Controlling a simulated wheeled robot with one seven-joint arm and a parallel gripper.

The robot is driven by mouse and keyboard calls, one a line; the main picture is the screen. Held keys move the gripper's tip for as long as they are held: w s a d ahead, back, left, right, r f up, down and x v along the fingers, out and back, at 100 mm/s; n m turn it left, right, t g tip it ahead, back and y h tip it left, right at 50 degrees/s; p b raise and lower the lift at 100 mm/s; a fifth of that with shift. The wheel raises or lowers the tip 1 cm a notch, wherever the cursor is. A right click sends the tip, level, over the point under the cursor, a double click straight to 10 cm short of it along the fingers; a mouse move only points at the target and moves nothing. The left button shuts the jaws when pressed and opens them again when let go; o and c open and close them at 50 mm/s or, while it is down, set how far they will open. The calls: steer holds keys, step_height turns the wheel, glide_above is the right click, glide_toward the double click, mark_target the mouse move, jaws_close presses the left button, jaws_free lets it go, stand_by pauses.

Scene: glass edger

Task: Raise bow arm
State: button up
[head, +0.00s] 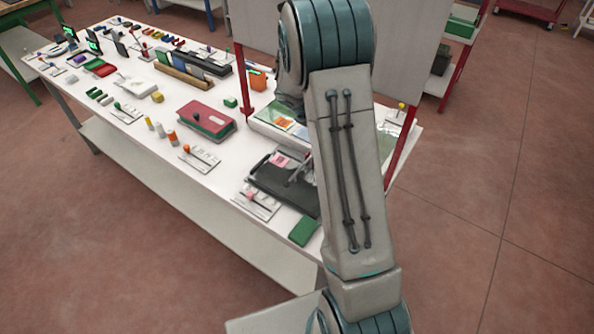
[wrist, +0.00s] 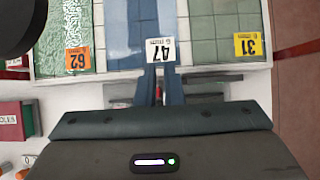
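My gripper (wrist: 160,88) shows in the wrist view, with two dark blue fingers close together and a narrow gap between them. A small red thing shows in the gap; I cannot tell whether the fingers touch it. The fingertips are near a white tag marked 47 (wrist: 161,51). My own arm hides my gripper in the head view. A black device (head: 285,184) with a grey upright part stands near the table's front right end, partly behind my arm. I cannot make out which part is the bow arm.
The white table (head: 160,186) carries several small items, a red-topped box (head: 206,121) and an orange container (head: 259,80). Glass panes with an orange tag 62 (wrist: 78,60) and a yellow tag 31 (wrist: 251,45) lie ahead.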

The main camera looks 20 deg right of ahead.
steer(key=o, duration=0.6)
steer(key=shift+c, duration=0.2)
steer(key=s+a+r, duration=0.3)
steer(key=s+a, duration=0.1)
steer(key=a, duration=0.1)
steer(key=shift+a, duration=0.35)
steer(key=shift+s, duration=0.1)
